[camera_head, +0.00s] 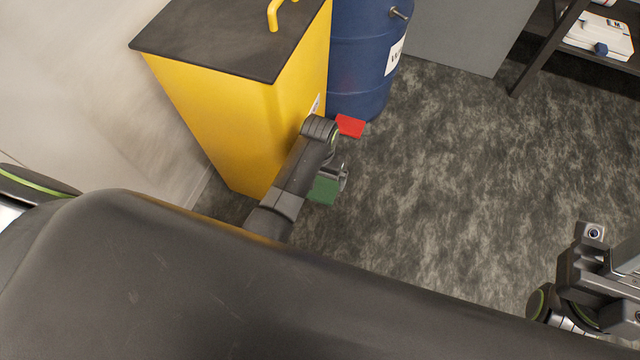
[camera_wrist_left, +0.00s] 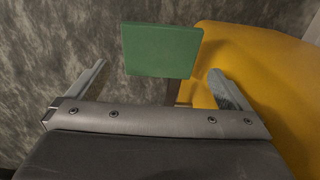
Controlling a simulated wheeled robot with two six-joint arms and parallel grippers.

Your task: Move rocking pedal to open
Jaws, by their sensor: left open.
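The rocking pedal shows as two flat plates low beside the yellow cabinet. Its red plate (camera_head: 349,126) is the farther one and its green plate (camera_head: 323,190) the nearer. My left gripper (camera_head: 343,176) is at the green plate in the head view, with my forearm covering the stretch between the plates. In the left wrist view the green plate (camera_wrist_left: 162,50) appears between the two spread, empty fingers of my left gripper (camera_wrist_left: 157,72); contact cannot be told. My right gripper (camera_head: 602,268) is partly in view at the right edge, its fingers unclear.
The yellow cabinet (camera_head: 220,120) with a dark top stands left of the pedal, close to my left arm. A blue drum (camera_head: 355,60) stands behind the red plate. A dark shelf (camera_head: 545,50) is at the back right. The grey floor (camera_head: 460,180) to the right is clear.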

